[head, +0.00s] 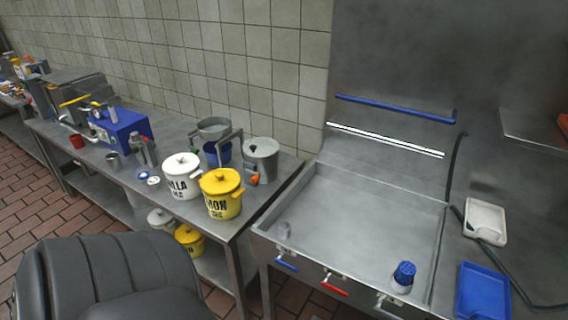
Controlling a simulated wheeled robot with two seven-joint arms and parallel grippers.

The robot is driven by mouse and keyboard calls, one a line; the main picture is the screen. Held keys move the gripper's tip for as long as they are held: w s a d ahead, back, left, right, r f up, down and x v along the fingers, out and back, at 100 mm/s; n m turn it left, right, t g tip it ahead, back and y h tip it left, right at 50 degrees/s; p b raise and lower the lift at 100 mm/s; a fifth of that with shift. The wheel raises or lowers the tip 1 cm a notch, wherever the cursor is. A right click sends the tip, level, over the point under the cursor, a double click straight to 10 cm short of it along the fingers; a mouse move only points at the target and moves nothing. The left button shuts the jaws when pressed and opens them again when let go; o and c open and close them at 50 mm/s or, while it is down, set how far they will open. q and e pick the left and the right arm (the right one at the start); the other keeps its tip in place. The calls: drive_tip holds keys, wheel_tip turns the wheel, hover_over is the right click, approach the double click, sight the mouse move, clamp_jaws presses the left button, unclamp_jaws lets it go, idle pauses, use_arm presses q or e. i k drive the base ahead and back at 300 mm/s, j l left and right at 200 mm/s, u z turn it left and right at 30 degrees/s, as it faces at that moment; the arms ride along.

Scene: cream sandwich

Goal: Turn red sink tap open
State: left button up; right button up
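The red sink tap (335,289) is a small red lever on the front face of the metal sink (305,225), at the lower middle of the head view. It sits between a blue lever (286,264) to its left and a grey lever (388,306) to its right. It is too small to tell how far it is turned. Neither of my grippers is in the head view, so their place relative to the tap does not show.
A blue-topped container (403,277) stands in the sink's front right. White (183,181) and yellow (221,205) lidded pots stand on the steel table left of the sink. A white tray (485,222) and blue tray (482,292) lie to the right. Brick floor shows at left.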

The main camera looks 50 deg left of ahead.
sight(324, 283)
drive_tip(key=u, duration=1)
